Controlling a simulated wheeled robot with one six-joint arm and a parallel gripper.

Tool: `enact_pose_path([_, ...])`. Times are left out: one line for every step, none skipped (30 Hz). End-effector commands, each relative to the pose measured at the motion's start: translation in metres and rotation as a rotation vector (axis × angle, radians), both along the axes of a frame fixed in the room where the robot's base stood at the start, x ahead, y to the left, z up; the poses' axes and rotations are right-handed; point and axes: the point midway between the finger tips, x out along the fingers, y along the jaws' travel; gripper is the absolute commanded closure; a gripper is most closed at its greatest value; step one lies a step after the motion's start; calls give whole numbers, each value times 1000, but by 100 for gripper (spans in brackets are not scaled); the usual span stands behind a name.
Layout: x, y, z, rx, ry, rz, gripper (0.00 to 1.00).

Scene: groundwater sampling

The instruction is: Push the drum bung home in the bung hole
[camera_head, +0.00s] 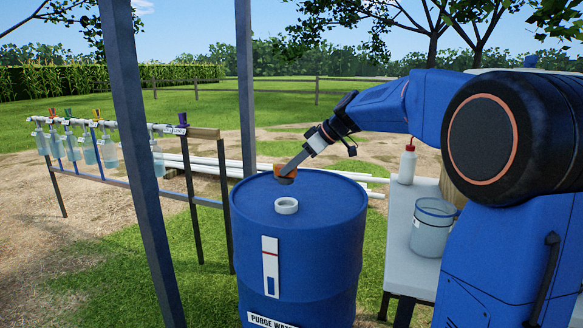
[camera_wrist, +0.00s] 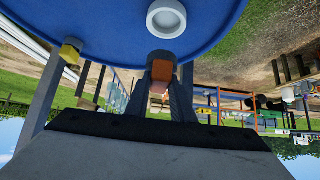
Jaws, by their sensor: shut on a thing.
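The blue drum (camera_head: 298,250) stands upright, with a white raised ring around the bung hole (camera_head: 287,205) on its lid. The ring also shows at the top of the wrist view (camera_wrist: 166,18). My gripper (camera_head: 291,169) is shut on the drum bung (camera_head: 284,172), which has an orange-brown top and a dark lower part. The bung is above the lid, apart from the ring and behind it in the head view. In the wrist view the bung (camera_wrist: 161,70) sits between the two grey fingers, just below the ring. The inside of the hole is not clear.
A grey post (camera_head: 140,165) stands left of the drum, and a thinner one (camera_head: 246,90) behind it. A bench (camera_head: 399,225) on the right holds a clear bucket (camera_head: 432,230) and a white bottle (camera_head: 407,166). A rack of hanging sample bags (camera_head: 85,145) is at left.

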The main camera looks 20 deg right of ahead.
Motion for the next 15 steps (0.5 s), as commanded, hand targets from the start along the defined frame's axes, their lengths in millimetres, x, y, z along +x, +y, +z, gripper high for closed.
enact_pose_path([0,0,0,0,0,0,97])
enact_pose_path([0,0,0,0,0,0,97])
enact_pose_path([0,0,-1,0,0,0,97])
enact_pose_path([0,0,-2,0,0,0,97])
enact_pose_path([0,0,-3,0,1,1,97])
enact_pose_path([0,0,-4,1,1,0,97])
enact_pose_path([0,0,-6,1,1,0,97])
enact_pose_path([0,0,-8,1,1,0,97])
enact_pose_path([0,0,-11,1,1,0,97])
enact_pose_path([0,0,-13,0,1,1,97])
enact_pose_path([0,0,-15,0,1,1,97])
enact_pose_path([0,0,-18,1,1,0,97])
enact_pose_path([0,0,-21,0,2,0,97])
enact_pose_path([0,0,-23,0,2,0,97])
enact_pose_path([0,0,-27,0,2,0,97])
